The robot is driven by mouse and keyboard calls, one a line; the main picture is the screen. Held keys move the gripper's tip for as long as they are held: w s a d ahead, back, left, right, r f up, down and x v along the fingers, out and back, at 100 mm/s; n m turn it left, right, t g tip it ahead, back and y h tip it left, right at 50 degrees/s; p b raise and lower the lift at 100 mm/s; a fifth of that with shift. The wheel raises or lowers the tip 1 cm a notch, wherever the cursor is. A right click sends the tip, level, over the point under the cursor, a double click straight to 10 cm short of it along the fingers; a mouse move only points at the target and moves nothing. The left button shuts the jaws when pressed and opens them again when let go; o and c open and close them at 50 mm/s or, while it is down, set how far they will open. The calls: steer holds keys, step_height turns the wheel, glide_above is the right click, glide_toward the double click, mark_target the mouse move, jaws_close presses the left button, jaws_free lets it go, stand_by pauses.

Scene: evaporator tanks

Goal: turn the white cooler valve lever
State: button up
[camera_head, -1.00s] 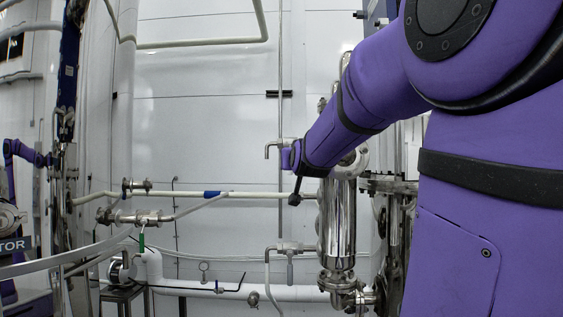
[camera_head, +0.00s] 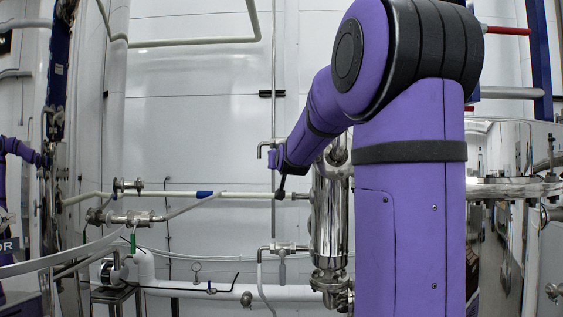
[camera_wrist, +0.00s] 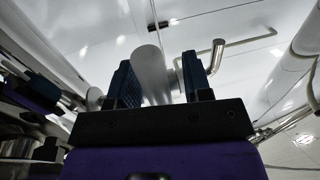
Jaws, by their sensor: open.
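My gripper (camera_wrist: 160,85) shows in the wrist view with its two dark ribbed fingers apart. A pale, rounded lever (camera_wrist: 150,70), which looks like the white cooler valve lever, stands between the fingers. A gap shows on its right; its left side is close to the left finger, and I cannot tell whether they touch. In the head view, my arm's end is beside the upper part of the shiny steel cooler (camera_head: 329,215). My fingers and the lever cannot be made out there.
A bent metal pipe (camera_wrist: 216,56) stands just right of the right finger; it also shows in the head view (camera_head: 264,148). A lower valve with a grey handle (camera_head: 282,270) sits below. A green-handled valve (camera_head: 133,240) is at left. Large steel tanks stand at right.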

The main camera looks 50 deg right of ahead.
jaws_close()
steer(key=shift+w+a, duration=0.1)
steer(key=shift+w+a+r+m+t+h, duration=0.15)
steer(key=shift+w+a+m+h, duration=0.15)
steer(key=shift+m, duration=0.75)
steer(key=shift+w+a+r+m+t+h, duration=0.15)
steer(key=shift+w+a+m, duration=0.15)
steer(key=shift+m, duration=0.8)
steer(key=shift+w+a+r+m+h, duration=0.15)
steer(key=shift+w+a+m+h, duration=0.15)
steer(key=shift+m, duration=0.75)
